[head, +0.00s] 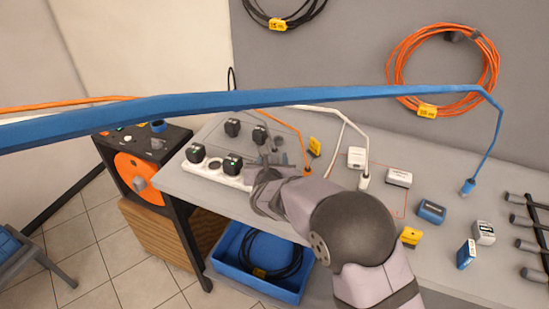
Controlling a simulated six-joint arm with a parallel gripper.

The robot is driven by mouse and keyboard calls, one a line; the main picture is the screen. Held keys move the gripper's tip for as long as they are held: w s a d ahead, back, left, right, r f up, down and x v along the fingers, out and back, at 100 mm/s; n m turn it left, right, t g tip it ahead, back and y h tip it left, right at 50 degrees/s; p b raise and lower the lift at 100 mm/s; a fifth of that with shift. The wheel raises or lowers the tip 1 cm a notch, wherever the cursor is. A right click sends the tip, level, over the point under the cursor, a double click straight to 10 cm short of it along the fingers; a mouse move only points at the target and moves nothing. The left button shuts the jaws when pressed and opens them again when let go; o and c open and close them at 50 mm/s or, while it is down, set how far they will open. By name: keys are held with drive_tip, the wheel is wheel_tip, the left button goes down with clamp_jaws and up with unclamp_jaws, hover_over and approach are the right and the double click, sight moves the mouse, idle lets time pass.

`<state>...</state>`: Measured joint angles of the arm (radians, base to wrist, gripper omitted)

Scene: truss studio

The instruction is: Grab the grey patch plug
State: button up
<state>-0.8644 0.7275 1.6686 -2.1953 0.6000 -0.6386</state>
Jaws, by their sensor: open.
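My gripper (276,160) is at the end of my arm, low over the table beside the white power strip. Its fingers look small and dark, with a gap between them. I see nothing held in it. A pale whitish-grey plug (364,181) on a white cable stands on the table to the right of my gripper, apart from it. This is the palest cable plug in view; I cannot tell surely that it is the grey patch plug. A blue plug (467,187) on a thick blue cable stands farther right. An orange cable's plug (307,170) is close to my gripper's right.
Black adapters (232,163) sit in and behind the white power strip (212,173). The blue cable (260,97) arches across the view above the table.

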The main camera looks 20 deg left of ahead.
sight(274, 154)
drive_tip(key=shift+p+x, duration=0.45)
drive_tip(key=shift+x, duration=1.15)
drive_tip(key=shift+r, duration=0.1)
clamp_jaws()
wheel_tip(274, 154, up, 10)
